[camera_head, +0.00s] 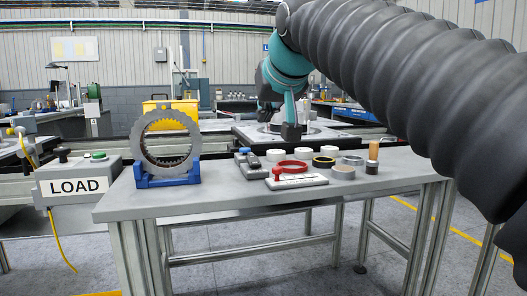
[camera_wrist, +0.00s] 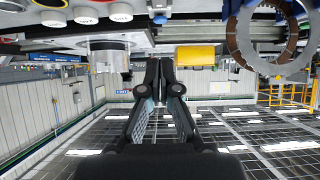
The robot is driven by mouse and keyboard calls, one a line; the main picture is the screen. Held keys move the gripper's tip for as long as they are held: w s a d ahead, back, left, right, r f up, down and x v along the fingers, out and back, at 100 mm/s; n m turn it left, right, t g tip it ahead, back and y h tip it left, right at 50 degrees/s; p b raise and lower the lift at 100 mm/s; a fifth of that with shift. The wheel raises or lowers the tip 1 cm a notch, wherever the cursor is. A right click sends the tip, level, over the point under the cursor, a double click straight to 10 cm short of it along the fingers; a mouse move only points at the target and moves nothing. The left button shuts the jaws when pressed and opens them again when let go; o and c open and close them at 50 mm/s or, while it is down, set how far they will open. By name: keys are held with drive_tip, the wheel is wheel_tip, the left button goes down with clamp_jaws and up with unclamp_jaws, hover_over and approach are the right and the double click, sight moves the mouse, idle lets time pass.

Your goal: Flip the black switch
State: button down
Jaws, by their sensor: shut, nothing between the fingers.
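A small grey switch box with a black part (camera_head: 254,161) lies on the table in the head view; a blue-topped part stands at its back. Its lever position is too small to tell. In front of it is a low grey box (camera_head: 298,182) with a red knob and a white label. My gripper (camera_wrist: 162,66) is shut and empty in the wrist view, its black fingers together. That view is upside down, with the tabletop objects along its top edge.
A grey toothed ring (camera_head: 140,142) stands in a blue holder (camera_head: 166,181) left on the table (camera_head: 225,190). A LOAD box (camera_head: 75,172) stands at the left, with a black knob (camera_head: 62,154).

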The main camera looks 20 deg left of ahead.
hover_over(253, 157)
drive_tip(key=s+d, duration=0.2)
drive_tip(key=s, duration=0.1)
wheel_tip(253, 157, down, 5)
drive_tip(key=shift+a+f, duration=0.15)
drive_tip(key=f, duration=0.1)
drive_tip(key=f+b, duration=0.1)
drive_tip(key=w+f, duration=0.1)
drive_tip(key=shift+a, duration=0.25)
drive_tip(key=shift+f, duration=0.55)
drive_tip(key=shift+w+a+r+p, duration=0.1)
drive_tip(key=shift+w+a+p, duration=0.05)
drive_tip(key=shift+p, duration=0.8)
drive_tip(key=shift+f+g+h, duration=0.3)
drive_tip(key=shift+f, duration=0.05)
drive_tip(key=shift+w+r, duration=0.1)
drive_tip(key=shift+w+a+r+p, duration=0.15)
drive_tip(key=shift+w+a+p, duration=0.25)
drive_tip(key=shift+w+p, duration=0.25)
